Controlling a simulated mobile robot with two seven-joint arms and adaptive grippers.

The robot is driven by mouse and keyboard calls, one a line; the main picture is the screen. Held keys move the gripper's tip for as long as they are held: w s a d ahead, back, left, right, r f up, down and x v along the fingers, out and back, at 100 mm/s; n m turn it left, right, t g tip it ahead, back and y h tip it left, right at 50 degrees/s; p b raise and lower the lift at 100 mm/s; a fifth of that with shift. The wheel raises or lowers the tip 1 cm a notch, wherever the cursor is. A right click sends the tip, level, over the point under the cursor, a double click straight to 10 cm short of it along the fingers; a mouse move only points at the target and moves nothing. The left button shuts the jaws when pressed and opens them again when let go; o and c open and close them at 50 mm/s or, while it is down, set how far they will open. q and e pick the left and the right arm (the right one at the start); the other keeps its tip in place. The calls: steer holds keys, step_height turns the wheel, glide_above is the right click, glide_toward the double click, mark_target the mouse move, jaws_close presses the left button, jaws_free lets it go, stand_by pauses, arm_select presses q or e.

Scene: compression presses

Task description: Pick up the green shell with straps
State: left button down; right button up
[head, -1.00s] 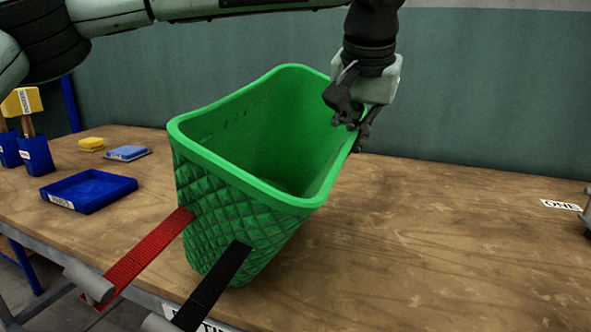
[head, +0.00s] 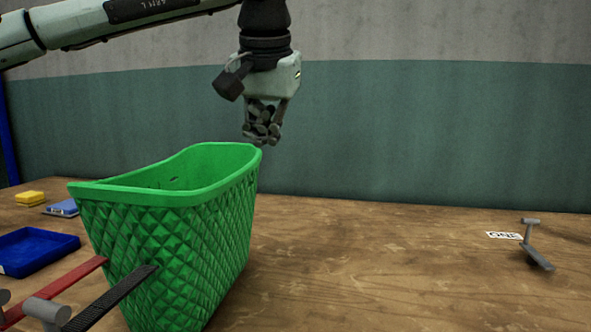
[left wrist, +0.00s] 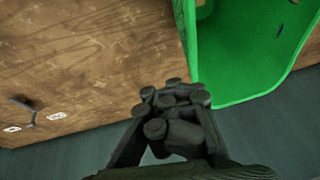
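The green shell (head: 170,240) is a deep, basket-like tub with a diamond-patterned wall. It stands at the left of the table in the head view, with its lower end cut off by the frame. A red strap (head: 55,290) and a black strap (head: 112,296) run from its near side toward the front left. My left gripper (head: 262,135) points down just above the shell's far right rim corner. Its fingers look drawn together, and the rim (left wrist: 203,92) shows right beside them in the left wrist view. I cannot tell whether they touch it. My right gripper is out of view.
The wooden table (head: 390,270) is mostly clear right of the shell. A grey metal piece (head: 535,250) and a printed label (head: 504,235) lie at the far right. A blue tray (head: 35,250), a yellow block (head: 30,198) and a blue item (head: 63,208) lie at the left.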

arm_select(q)
steer(key=a+r, duration=0.3)
steer(key=a, duration=0.3)
steer(key=shift+s+r, duration=0.3)
steer(key=c, duration=2.2)
jaws_free()
steer(key=o, duration=1.7)
steer(key=shift+o, duration=0.2)
